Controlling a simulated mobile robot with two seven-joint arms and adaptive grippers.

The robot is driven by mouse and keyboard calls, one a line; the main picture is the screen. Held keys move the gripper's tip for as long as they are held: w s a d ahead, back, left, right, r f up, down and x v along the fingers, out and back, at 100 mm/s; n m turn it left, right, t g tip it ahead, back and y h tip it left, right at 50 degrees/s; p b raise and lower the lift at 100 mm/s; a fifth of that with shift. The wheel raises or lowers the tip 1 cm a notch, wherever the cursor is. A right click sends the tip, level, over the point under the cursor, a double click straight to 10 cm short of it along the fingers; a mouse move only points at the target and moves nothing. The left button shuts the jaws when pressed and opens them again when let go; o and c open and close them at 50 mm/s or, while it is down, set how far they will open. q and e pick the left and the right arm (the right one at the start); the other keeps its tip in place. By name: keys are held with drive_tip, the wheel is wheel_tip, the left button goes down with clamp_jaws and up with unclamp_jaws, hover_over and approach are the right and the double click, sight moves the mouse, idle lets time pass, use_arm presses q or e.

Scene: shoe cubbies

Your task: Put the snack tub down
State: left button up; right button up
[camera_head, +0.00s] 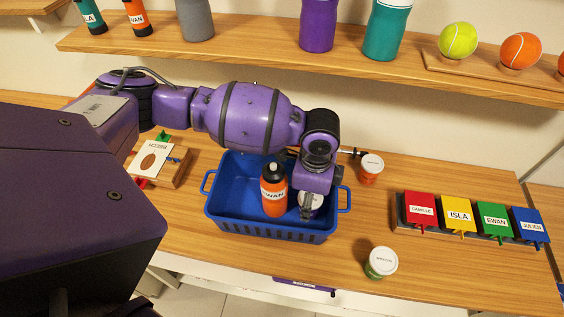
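The snack tub (316,201), with a white lid and a purple body, is inside the blue crate (222,223) at its right end. My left gripper (308,208) reaches down over it, with one dark finger against its near side. The far finger is hidden, but the gripper looks shut on the tub. The tub's base is hidden, so I cannot tell whether it touches the crate floor. An orange bottle (273,197) labelled EWAN stands just left of it in the crate. My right gripper is not in view.
An orange tub (370,177) and a green tub (381,263) stand right of the crate. Coloured name tags (459,215) sit in a rack further right. A wooden card holder (180,172) is left. A shelf (270,47) with bottles and balls runs above.

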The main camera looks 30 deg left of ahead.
use_arm(q)
drive_tip(key=shift+w, duration=0.1)
drive_tip(key=shift+r, duration=0.2)
wheel_tip(320, 180, up, 12)
drive_tip(key=shift+p, duration=0.4)
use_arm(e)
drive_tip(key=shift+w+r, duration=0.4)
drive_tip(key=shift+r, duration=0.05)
